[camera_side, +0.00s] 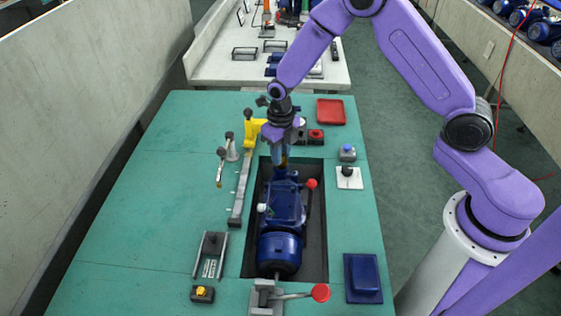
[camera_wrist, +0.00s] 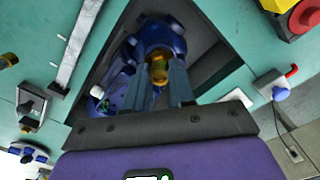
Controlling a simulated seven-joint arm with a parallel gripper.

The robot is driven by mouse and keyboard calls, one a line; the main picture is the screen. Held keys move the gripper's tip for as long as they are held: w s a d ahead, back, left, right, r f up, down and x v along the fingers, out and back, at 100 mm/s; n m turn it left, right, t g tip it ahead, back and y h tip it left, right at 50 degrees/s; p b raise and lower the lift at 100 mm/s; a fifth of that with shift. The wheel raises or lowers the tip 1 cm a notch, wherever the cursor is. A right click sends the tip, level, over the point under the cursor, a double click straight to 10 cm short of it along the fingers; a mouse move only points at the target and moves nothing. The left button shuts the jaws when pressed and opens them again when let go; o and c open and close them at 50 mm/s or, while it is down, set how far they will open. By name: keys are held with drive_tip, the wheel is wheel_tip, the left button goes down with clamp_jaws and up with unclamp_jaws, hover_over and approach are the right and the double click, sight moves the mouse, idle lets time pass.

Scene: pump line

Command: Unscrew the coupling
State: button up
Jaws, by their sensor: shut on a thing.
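My gripper (camera_side: 283,158) points down over the far end of the blue pump (camera_side: 283,205). The pump lies in a dark recess in the green table. In the wrist view the gripper's two fingers (camera_wrist: 160,84) are closed around a brass-coloured coupling (camera_wrist: 159,70), in front of the blue pump body (camera_wrist: 160,35). In the side view the coupling is mostly hidden by the fingers. I cannot tell whether it is still threaded in place.
A red-knobbed lever (camera_side: 311,184) rises beside the pump. A clamp with a red knob (camera_side: 320,292) stands at the near end. A yellow fixture (camera_side: 252,131) is left of my gripper, and a red tray (camera_side: 330,111) lies behind right.

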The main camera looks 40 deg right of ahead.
drive_tip(key=o, duration=0.7)
drive_tip(key=shift+r, duration=0.1)
drive_tip(key=shift+r, duration=2.2)
